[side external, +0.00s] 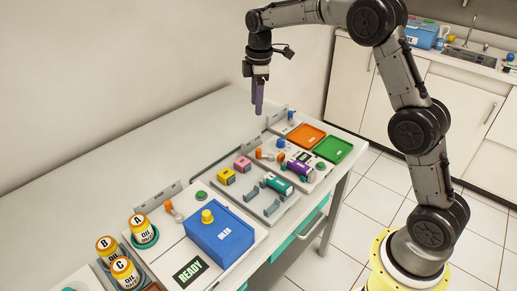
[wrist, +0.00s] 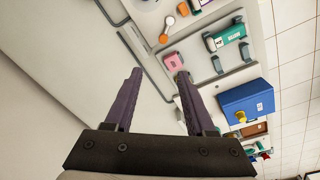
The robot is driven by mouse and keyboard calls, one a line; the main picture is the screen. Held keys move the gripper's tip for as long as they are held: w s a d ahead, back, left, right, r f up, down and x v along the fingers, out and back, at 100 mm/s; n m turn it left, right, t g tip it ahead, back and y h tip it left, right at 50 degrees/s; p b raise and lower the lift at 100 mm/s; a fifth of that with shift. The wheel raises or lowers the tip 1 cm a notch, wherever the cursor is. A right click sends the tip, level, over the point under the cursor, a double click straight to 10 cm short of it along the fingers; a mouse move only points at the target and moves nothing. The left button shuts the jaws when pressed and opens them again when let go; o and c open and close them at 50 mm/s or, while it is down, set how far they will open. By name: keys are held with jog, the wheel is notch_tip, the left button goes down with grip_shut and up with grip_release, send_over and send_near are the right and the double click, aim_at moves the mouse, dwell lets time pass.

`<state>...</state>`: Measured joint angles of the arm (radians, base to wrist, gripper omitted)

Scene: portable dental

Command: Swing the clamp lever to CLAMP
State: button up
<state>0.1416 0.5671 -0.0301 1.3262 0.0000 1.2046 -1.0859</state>
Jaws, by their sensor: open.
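An orange-tipped lever (side external: 258,154) with a pale arm sits on the far fixture plate, beside a purple-and-white block (side external: 298,169). In the wrist view, an orange-tipped lever (wrist: 164,38) with a pale arm lies beyond my fingertips. A second orange-tipped lever (side external: 169,207) stands on the nearer plate with the blue box. No CLAMP marking is legible, so I cannot tell which is the clamp lever. My gripper (side external: 259,108) is high above the bench, pointing down, with nothing held. Its two purple fingers are apart in the wrist view (wrist: 158,72).
Pink (side external: 242,164) and yellow (side external: 226,177) blocks and a green block (side external: 276,183) in a bracket lie near the fixture. The blue box (side external: 221,236), oil bottles (side external: 124,272) and orange (side external: 306,136) and green (side external: 334,150) trays take up other space. The bench's left-back strip is clear.

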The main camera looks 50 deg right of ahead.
send_near(258, 149)
jog(key=shift+g, duration=0.4)
notch_tip(258, 149, down, 9)
jog(key=shift+w+f, duration=0.2)
jog(key=shift+f, duration=0.05)
grip_shut()
